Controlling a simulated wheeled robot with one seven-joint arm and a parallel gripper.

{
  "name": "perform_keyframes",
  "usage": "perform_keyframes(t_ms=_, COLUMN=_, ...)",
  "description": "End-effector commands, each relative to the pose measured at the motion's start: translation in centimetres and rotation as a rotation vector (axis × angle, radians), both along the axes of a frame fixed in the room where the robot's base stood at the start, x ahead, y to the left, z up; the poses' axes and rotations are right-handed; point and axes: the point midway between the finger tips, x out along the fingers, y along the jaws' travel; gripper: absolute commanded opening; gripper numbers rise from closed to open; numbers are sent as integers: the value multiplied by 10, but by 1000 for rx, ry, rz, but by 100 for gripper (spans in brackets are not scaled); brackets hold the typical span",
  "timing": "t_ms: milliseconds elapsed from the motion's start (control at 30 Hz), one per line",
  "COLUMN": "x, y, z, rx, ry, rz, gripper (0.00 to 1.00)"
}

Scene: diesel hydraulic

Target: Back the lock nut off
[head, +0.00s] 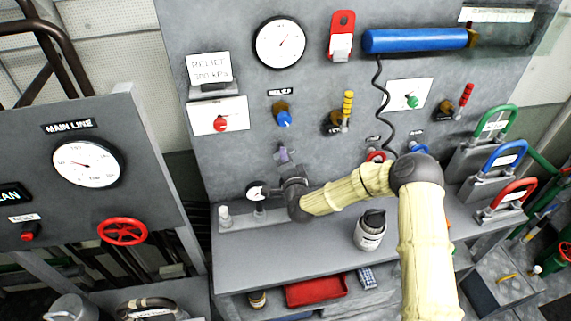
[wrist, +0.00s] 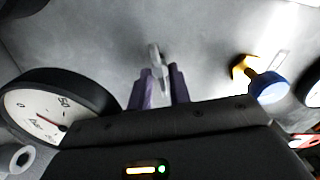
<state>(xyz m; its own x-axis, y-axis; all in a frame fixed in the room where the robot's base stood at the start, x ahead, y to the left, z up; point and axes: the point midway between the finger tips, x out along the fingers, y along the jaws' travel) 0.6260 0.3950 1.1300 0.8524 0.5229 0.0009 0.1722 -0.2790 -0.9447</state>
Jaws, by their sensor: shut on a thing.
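My gripper (head: 286,155) is in front of the panel, below the relief valve. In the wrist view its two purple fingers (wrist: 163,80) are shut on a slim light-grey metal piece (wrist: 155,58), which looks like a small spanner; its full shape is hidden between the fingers. The relief valve has a brass nut (wrist: 241,67), likely the lock nut, behind a blue knob (wrist: 270,88). Both stand to the right of the fingers, apart from the held piece. In the head view the blue knob (head: 284,118) is under the RELIEF label, with the brass nut (head: 280,106) behind it.
A small gauge (head: 257,190) stands close to my gripper, and looms large in the wrist view (wrist: 42,118). A dark-capped jar (head: 370,233) stands on the bench (head: 300,256). A yellow-handled valve (head: 347,105) is right of the relief valve. A black coiled cord (head: 380,100) hangs further right.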

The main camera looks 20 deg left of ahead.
Motion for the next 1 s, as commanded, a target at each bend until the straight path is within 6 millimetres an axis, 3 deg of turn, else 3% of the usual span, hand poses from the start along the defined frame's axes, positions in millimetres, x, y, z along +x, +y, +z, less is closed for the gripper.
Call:
perform_keyframes(t_ms=33, x=-1, y=1, z=-7, rx=-38, ry=-24, rz=2, gripper=0)
perform_keyframes(t_ms=1000, x=-1, y=-1, z=-7, rx=-759, ry=-459, rz=2, gripper=0)
